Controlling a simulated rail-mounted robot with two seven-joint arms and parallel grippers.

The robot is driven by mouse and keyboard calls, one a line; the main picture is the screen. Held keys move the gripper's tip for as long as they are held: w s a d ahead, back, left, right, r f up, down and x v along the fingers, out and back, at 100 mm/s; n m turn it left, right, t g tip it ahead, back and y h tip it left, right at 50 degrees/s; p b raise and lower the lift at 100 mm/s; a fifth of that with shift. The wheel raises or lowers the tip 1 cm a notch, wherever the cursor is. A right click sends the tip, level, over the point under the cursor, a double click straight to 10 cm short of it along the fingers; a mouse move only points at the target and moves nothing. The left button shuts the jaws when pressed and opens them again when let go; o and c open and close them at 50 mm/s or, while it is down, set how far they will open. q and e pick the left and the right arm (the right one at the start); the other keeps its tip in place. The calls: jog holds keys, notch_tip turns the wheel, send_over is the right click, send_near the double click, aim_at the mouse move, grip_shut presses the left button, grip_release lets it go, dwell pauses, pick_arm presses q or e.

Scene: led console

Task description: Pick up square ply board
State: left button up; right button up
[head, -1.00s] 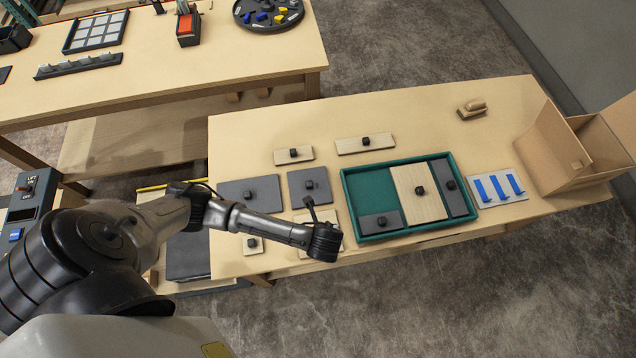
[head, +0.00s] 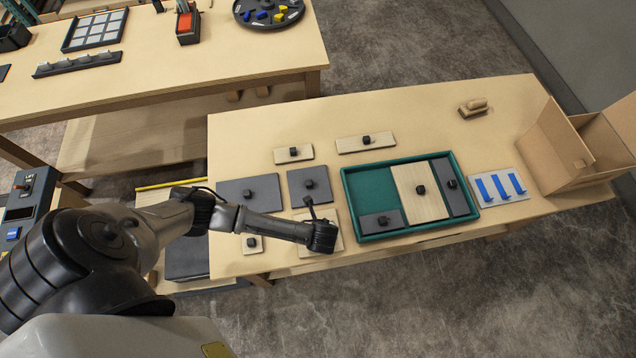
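A square light ply board (head: 332,215) lies near the front edge of the table, left of the green tray, and is largely covered by my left arm's end. My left gripper (head: 321,238) is over this board, pointing down. Its fingers are hidden behind the wrist, so I cannot tell whether it is open or touches the board's knob. A smaller, squarish ply board (head: 247,249) with a black knob lies to the left. My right gripper is not in view.
The green tray (head: 345,193) holds a ply board (head: 417,204) and two dark boards. Dark boards (head: 236,196) (head: 299,190) and narrow ply strips (head: 283,156) (head: 380,141) lie nearby. A blue-barred plate (head: 518,197) and cardboard box (head: 563,150) are at right. The back left of the table is clear.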

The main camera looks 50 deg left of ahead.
pick_arm(q)
grip_shut()
dwell(0.5)
